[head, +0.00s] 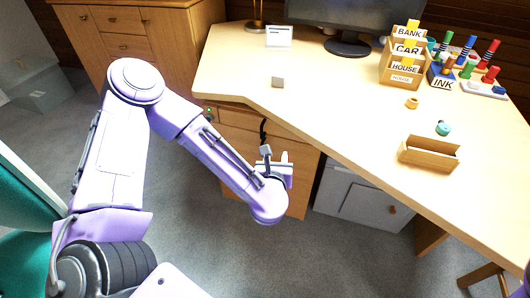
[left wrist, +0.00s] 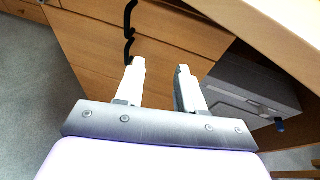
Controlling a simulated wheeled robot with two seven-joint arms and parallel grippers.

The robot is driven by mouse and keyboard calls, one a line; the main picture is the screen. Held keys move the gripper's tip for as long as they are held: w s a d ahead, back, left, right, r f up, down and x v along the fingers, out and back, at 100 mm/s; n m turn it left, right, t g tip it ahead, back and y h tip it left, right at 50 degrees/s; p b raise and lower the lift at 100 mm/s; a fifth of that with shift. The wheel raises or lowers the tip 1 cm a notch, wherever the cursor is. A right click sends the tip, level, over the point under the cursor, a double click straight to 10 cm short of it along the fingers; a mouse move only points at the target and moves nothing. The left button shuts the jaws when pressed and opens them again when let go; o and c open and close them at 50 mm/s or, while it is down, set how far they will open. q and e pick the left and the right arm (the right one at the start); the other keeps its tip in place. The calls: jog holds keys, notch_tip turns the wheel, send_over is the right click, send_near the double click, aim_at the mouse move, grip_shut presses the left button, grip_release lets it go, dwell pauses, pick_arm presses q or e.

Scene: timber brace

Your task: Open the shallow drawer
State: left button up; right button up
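The desk's wooden drawer unit (head: 240,120) stands under the left part of the desk top, and a shallow drawer front shows just below the top. It looks shut. Black handles show on the fronts in the left wrist view, one (left wrist: 128,46) just beyond the left fingertip. My left gripper (head: 279,160) is in front of the unit. In the left wrist view my left gripper (left wrist: 160,72) has its two pale fingers apart with nothing between them. I cannot tell whether a finger touches the handle. My right gripper is out of view.
The desk top (head: 330,110) overhangs at the right of the left wrist view. A grey cabinet (head: 362,205) stands under the desk. A wooden tray (head: 428,154), letter rack (head: 402,70) and monitor stand (head: 348,47) are on the desk. Another wooden cabinet (head: 125,45) stands at back left.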

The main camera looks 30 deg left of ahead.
pick_arm(q)
jog(key=t+y+b, duration=0.2)
jog(key=b, duration=0.1)
send_near(262, 133)
notch_tip(262, 133, down, 3)
jog(key=s, duration=0.3)
jog(key=shift+t, duration=0.7)
jog(key=x, duration=0.3)
jog(key=r+x, duration=0.1)
jog(key=x, duration=0.3)
jog(key=r+x, duration=0.1)
jog(key=x, duration=0.2)
jog(key=shift+w+d+p, duration=0.15)
jog(key=shift+w+p, duration=0.2)
jog(key=shift+w, duration=0.15)
jog(key=shift+r, duration=0.1)
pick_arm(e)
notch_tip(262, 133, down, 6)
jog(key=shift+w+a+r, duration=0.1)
pick_arm(q)
grip_shut()
